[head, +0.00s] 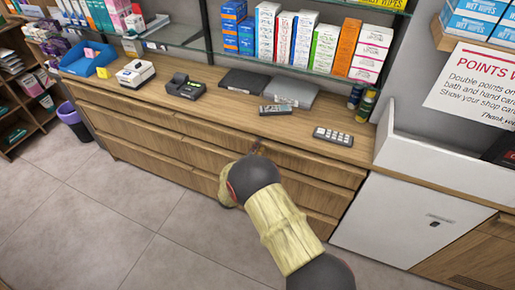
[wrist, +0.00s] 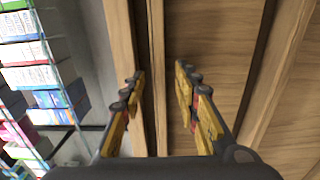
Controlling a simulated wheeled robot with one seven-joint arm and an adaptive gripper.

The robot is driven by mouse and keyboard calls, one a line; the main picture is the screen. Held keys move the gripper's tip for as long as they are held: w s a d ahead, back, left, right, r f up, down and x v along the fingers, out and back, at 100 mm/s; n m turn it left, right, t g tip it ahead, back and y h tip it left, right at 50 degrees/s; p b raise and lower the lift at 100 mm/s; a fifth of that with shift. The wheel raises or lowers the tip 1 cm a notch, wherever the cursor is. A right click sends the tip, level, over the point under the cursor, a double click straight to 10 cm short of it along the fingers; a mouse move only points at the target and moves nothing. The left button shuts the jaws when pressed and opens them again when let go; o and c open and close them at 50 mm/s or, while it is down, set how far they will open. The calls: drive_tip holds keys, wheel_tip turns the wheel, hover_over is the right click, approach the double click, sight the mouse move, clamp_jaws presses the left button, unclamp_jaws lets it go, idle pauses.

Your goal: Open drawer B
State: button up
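A wooden counter (head: 225,107) holds rows of drawers below its top. No drawer letter is readable, so I cannot tell which drawer is B. A right-hand top drawer front (head: 318,166) is visible beside my arm. The fingers straddle the drawer's upper edge strip (wrist: 157,35), next to a wide drawer front (wrist: 215,50). Contact cannot be told.
On the counter top are a remote-like device (head: 276,110), a keypad (head: 333,136), a card terminal (head: 185,87) and a flat grey box (head: 291,91). Boxes (head: 350,45) fill the glass shelf above. A white cabinet (head: 398,220) stands right.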

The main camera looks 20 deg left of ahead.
drive_tip(key=shift+c, duration=0.4)
clamp_jaws()
idle(0.4)
